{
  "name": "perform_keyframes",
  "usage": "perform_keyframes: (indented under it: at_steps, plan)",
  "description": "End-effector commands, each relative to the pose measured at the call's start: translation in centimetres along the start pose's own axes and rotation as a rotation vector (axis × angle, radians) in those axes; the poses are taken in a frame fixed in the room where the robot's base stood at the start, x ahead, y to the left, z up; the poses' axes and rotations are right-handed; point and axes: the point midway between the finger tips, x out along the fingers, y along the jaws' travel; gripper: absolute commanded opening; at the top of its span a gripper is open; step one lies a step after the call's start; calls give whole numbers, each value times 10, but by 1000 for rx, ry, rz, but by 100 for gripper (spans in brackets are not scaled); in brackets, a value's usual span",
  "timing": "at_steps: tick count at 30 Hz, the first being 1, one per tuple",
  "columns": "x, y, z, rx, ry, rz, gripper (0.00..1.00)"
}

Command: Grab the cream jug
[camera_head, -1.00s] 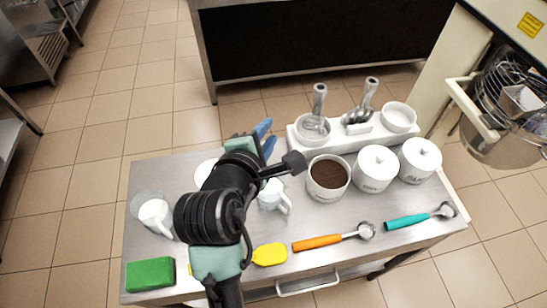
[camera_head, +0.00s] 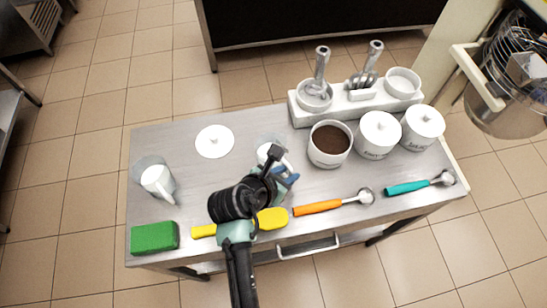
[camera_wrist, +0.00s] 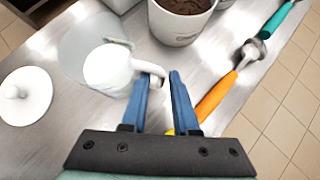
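Two similar white jugs stand on the steel table; I cannot tell by any label which is the cream jug. One jug (camera_head: 268,153) is at the middle, partly hidden by my gripper (camera_head: 284,180). In the wrist view this jug (camera_wrist: 106,68) is upright at the upper left, with a translucent round shape around it. Its handle (camera_wrist: 152,68) points right, toward my fingertips. My gripper (camera_wrist: 164,76) is open, its blue fingers apart, with the handle right at the tips; I cannot tell if they touch. The other jug (camera_head: 157,183) stands at the table's left.
A coffee-filled pot (camera_head: 330,144) and two lidded white pots (camera_head: 378,134) stand to the right. A white lid (camera_head: 214,141) lies at the left. An orange scoop (camera_head: 318,207), a teal scoop (camera_head: 410,187), a yellow tool (camera_head: 272,218) and a green sponge (camera_head: 154,237) lie near the front.

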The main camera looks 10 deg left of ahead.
Motion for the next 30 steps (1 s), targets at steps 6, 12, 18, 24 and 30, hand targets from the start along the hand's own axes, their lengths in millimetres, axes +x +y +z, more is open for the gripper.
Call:
perform_keyframes:
  at_steps: [6,12,18,24,30]
  plan:
    - [27,-2,-2,2,1,-2,28]
    - [49,-1,-3,2,0,0,28]
    - [51,-1,-3,2,1,1,28]
    - [51,-1,-3,2,0,1,7]
    - [51,-1,-3,2,0,1,0]
